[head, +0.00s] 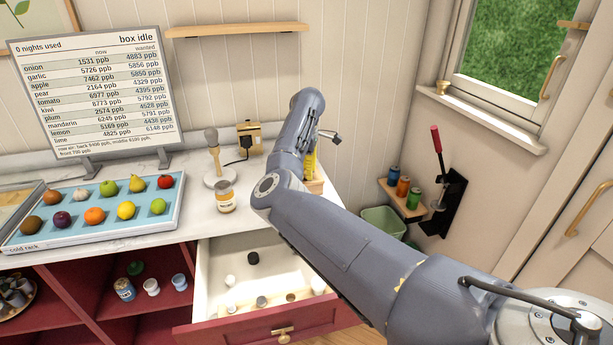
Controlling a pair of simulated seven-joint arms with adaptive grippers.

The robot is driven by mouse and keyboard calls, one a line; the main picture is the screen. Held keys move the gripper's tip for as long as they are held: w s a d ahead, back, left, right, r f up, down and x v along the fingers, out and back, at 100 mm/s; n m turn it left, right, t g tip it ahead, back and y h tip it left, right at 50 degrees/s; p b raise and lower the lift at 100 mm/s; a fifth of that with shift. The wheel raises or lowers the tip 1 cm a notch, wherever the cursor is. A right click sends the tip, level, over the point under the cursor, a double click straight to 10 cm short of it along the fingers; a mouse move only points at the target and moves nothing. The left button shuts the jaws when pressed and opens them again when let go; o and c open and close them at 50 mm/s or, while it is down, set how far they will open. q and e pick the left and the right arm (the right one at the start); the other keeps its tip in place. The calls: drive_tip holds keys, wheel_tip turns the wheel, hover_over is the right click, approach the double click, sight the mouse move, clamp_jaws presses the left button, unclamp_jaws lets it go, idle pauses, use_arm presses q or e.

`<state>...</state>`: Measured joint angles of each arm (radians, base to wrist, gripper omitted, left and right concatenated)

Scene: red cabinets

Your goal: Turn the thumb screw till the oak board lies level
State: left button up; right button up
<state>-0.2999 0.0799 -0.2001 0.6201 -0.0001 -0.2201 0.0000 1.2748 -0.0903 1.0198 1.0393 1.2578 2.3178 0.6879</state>
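A pale wooden board (238,30) is fixed on the panelled wall at the top; its right end sits slightly higher in the picture, and I cannot tell whether it is truly level. I cannot make out a thumb screw on it. My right arm comes in from the lower right and reaches over the counter. My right gripper (331,137) shows only as a small dark part beyond the wrist, below and right of the board and apart from it. Its fingers are mostly hidden, so I cannot tell their state. My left gripper is not in view.
A sign (97,88) stands behind a blue cold rack (95,232) of fruit. A jar (225,196), a stand (218,180) and a socket box (249,138) are on the counter. An open drawer (268,325) juts out below. A small shelf (386,186) holds several coloured jars.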

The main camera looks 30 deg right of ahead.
drive_tip(key=shift+r, duration=2.05)
